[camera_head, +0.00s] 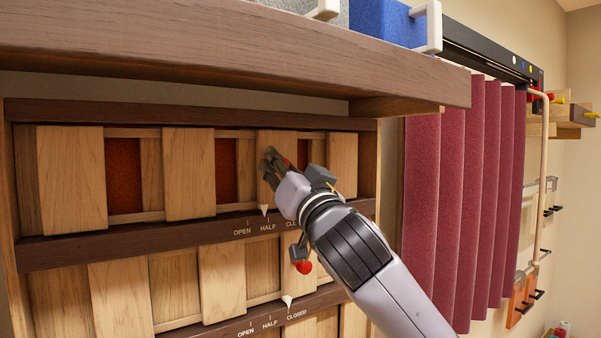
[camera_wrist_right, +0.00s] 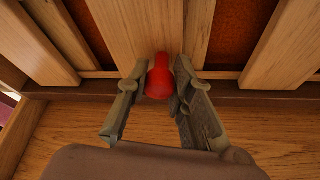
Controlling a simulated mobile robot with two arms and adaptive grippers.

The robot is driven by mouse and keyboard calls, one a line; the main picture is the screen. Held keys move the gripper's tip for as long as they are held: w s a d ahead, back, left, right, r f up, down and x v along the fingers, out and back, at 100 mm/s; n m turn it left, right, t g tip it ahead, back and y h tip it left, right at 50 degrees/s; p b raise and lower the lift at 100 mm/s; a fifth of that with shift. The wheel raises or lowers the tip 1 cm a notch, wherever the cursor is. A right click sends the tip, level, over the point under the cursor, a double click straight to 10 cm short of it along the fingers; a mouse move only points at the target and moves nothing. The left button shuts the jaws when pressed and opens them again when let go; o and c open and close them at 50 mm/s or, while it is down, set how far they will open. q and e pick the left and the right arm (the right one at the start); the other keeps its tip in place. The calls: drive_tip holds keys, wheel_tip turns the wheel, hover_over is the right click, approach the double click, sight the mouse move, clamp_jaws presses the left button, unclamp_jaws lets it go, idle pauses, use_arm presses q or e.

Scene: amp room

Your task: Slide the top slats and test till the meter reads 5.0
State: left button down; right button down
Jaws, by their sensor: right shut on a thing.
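The top row of wooden slats (camera_head: 70,180) stands in a dark frame, with rust-red panels (camera_head: 122,175) showing in the gaps. My right gripper (camera_head: 274,167) is at the right part of this row. In the right wrist view its fingers (camera_wrist_right: 158,98) are closed around a red knob (camera_wrist_right: 160,75) on a slat (camera_wrist_right: 135,25). The white pointer (camera_head: 264,209) under that slat is close to the HALF mark, between OPEN and CLOSED. No meter is in view. My left gripper is not in view.
A thick wooden shelf (camera_head: 230,50) overhangs the top row. A maroon curtain (camera_head: 465,190) hangs to the right of the frame.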

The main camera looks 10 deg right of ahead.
drive_tip(key=shift+s+a, duration=0.25)
drive_tip(key=shift+a, duration=0.25)
drive_tip(key=c, duration=1.6)
unclamp_jaws()
drive_tip(key=shift+w+d, duration=0.1)
drive_tip(key=shift+d, duration=0.05)
drive_tip(key=shift+c, duration=0.2)
drive_tip(key=shift+o, duration=1.2)
drive_tip(key=v, duration=1.2)
